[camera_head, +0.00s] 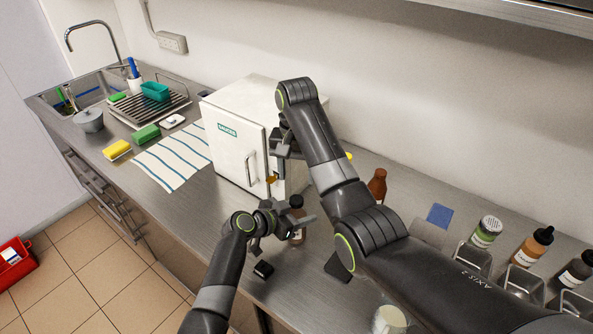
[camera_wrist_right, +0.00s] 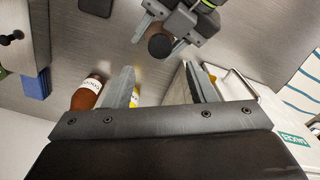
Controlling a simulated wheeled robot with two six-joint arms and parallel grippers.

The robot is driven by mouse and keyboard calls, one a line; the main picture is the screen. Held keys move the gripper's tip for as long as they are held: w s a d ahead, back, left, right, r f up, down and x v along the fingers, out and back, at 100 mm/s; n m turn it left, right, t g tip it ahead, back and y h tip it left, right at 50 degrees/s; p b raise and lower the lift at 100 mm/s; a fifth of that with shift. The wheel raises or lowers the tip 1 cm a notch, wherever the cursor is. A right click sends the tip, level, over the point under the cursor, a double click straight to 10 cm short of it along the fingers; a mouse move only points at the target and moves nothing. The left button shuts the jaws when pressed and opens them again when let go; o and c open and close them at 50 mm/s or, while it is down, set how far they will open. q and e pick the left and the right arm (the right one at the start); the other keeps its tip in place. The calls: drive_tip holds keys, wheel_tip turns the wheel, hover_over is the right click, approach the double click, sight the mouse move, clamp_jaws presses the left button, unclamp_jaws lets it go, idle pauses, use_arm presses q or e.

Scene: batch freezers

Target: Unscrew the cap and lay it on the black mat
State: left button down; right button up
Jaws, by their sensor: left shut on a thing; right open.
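A small bottle (camera_head: 297,237) with a dark cap (camera_head: 296,201) stands upright on the steel counter in front of the white freezer box. My left gripper (camera_head: 291,222) is shut on the bottle below its cap. The cap shows from above as a dark disc in the right wrist view (camera_wrist_right: 160,46). My right gripper (camera_head: 284,150) is open and empty, above and behind the bottle; its two fingers also show in the wrist view (camera_wrist_right: 160,85). A black mat (camera_head: 338,269) lies on the counter right of the bottle, partly hidden by my right arm.
The white freezer box (camera_head: 228,155) stands close behind my grippers. A brown bottle (camera_head: 377,184) stands by the wall. A blue square (camera_head: 440,214) and bottles in metal holders are at right. A striped towel (camera_head: 175,158) lies left.

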sight(297, 199)
drive_tip(key=m, duration=0.9)
drive_tip(key=shift+f+m, duration=0.3)
wheel_tip(297, 199, down, 7)
drive_tip(key=shift+f, duration=0.2)
drive_tip(key=c, duration=1)
drive_tip(key=n, duration=0.7)
